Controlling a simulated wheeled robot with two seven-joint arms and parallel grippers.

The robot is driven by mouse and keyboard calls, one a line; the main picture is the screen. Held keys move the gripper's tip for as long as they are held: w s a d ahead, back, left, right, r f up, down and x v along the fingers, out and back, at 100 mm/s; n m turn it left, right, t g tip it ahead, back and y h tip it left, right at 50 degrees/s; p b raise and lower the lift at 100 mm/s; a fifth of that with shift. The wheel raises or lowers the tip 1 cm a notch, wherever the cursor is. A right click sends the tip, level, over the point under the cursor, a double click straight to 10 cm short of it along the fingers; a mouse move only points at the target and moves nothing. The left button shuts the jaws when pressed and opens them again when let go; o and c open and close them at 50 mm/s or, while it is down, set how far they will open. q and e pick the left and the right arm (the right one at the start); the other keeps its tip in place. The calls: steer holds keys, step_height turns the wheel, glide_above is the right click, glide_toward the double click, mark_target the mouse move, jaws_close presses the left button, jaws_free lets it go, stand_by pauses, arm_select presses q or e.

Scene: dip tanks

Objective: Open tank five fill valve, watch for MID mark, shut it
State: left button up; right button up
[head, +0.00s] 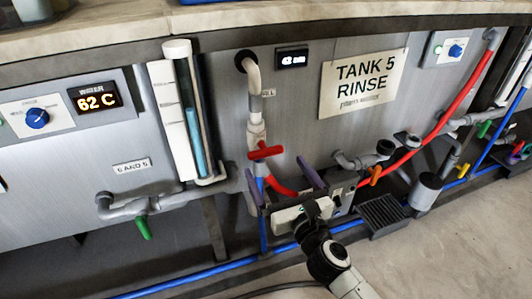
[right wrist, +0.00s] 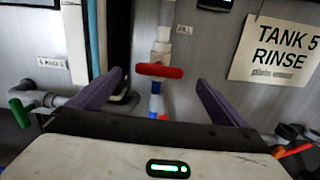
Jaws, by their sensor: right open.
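The sign (head: 363,82) reads TANK 5 RINSE. Left of it, a grey vertical pipe (head: 254,90) carries a valve with a red bar handle (head: 266,153), lying crosswise to the pipe. The handle also shows in the right wrist view (right wrist: 160,71). A clear upright tube (head: 184,70) with blue liquid (head: 196,145) stands left of the pipe beside a white scale board (head: 170,118); its marks are too small to read. My right gripper (head: 277,165) is open, its purple fingers either side of the handle, apart from it. My left gripper is out of view.
A green-handled valve (head: 144,228) is at lower left, an orange-handled one (head: 375,175) at right. A red hose (head: 450,115) and blue pipe (head: 180,278) run along the panel. The floor at lower right is clear.

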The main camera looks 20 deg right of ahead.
mark_target(268, 154)
steer(key=w+b, duration=0.1)
steer(key=w, duration=0.6)
steer(key=shift+w+a, duration=0.15)
steer(key=shift+w, duration=0.6)
steer(key=c, duration=1)
steer(key=shift+c, duration=0.2)
